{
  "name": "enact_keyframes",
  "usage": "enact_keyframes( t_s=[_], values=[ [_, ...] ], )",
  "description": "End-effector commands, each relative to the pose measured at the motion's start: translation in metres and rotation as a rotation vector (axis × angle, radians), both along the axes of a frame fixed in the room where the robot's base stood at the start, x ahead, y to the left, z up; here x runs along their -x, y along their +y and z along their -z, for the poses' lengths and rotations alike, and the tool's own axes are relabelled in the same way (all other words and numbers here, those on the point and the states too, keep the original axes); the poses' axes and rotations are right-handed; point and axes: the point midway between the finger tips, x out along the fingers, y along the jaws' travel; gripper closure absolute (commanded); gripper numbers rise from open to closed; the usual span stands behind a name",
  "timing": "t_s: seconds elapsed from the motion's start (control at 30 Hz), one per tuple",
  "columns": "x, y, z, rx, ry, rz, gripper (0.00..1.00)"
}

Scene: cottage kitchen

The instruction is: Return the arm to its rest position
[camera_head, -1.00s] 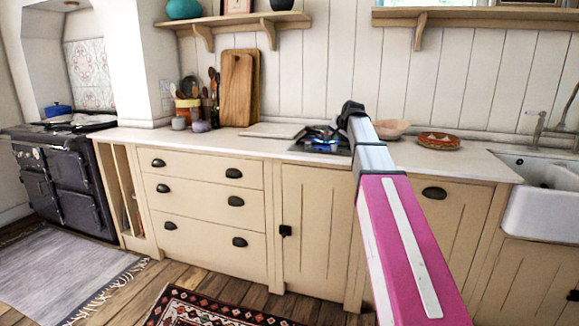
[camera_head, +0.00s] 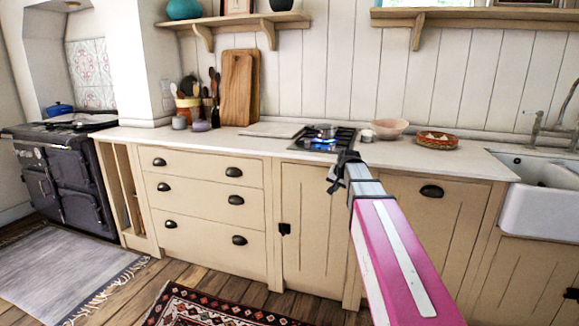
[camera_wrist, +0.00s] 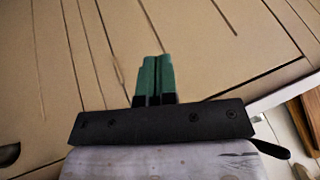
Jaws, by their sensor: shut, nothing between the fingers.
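My arm, with a pink and white link, reaches up from the bottom right in the head view. My gripper (camera_head: 336,180) is at its far end, in front of the lower cabinets (camera_head: 318,225) and just below the counter edge. In the wrist view my gripper (camera_wrist: 156,76) shows two green fingers close together, shut and empty. They face the beige cabinet panels (camera_wrist: 215,45). In the head view the fingertips are small and partly hidden by the wrist.
A hob (camera_head: 322,142) with a pan is set in the counter (camera_head: 270,146). A pink bowl (camera_head: 389,128) and a patterned dish (camera_head: 437,140) stand to its right, then a sink (camera_head: 540,205). Cutting boards (camera_head: 238,90) lean at the back. A patterned rug (camera_head: 215,306) lies on the floor.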

Motion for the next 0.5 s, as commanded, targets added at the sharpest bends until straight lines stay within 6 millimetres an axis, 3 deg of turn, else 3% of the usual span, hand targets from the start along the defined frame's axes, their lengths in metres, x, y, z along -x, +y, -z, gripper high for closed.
enact_keyframes(
  t_s=[0.03, 0.2, 0.5],
  values=[
    [0.021, 0.001, 0.024, 0.018, 0.031, -0.015, 1.0],
    [0.074, 0.003, 0.09, 0.078, 0.13, -0.077, 1.0],
    [0.177, 0.003, 0.186, 0.172, 0.303, -0.195, 1.0]
  ],
)
